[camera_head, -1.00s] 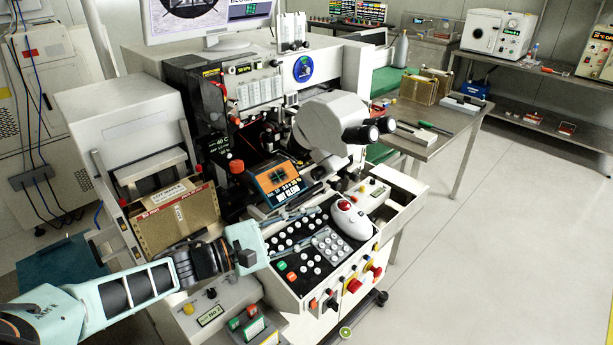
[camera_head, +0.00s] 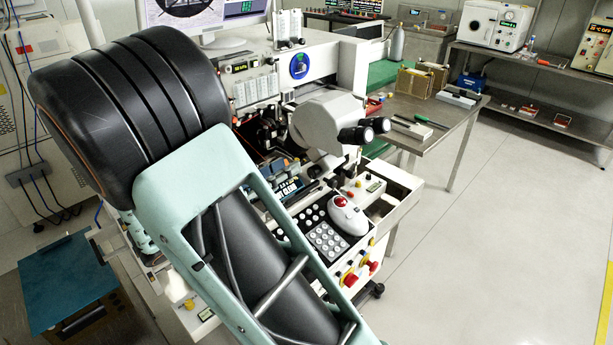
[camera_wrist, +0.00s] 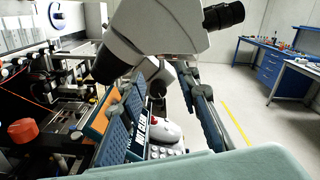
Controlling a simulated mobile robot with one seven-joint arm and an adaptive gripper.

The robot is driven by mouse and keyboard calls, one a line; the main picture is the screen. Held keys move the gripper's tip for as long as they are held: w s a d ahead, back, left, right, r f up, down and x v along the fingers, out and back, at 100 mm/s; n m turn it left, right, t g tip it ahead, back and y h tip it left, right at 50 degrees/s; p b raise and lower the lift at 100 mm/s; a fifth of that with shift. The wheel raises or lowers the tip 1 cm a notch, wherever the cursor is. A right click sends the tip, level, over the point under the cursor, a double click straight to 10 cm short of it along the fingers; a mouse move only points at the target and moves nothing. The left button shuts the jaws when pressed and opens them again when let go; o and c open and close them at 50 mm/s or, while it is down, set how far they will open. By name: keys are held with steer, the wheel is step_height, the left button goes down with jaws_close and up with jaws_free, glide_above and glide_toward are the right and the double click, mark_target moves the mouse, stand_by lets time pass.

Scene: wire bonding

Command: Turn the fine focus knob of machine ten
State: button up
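The microscope of the bonding machine (camera_head: 322,125) stands mid-picture in the head view, with two black eyepieces at its right. In the wrist view its pale head (camera_wrist: 155,30) fills the top middle, close ahead of my gripper (camera_wrist: 172,75). My gripper's two blue ribbed fingers are apart, with no object held between them. A dark rounded part under the microscope (camera_wrist: 157,84) shows between the fingertips; I cannot tell whether it is the fine focus knob or whether a finger touches it.
A keypad with a white, red-balled trackball (camera_head: 346,214) lies below the microscope. An orange-red knob (camera_wrist: 23,131) is at left in the wrist view. A steel side table (camera_head: 437,133) stands right of the machine. The floor (camera_head: 500,230) at right is clear.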

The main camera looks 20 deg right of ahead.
glide_toward(311, 174)
steer(key=shift+w+d+f, duration=0.1)
steer(key=shift+w+d, duration=0.15)
steer(key=shift+d, duration=0.35)
steer(key=p+x, duration=0.1)
steer(key=x, duration=0.6)
steer(key=shift+d, duration=0.15)
steer(key=shift+c, duration=0.5)
jaws_close()
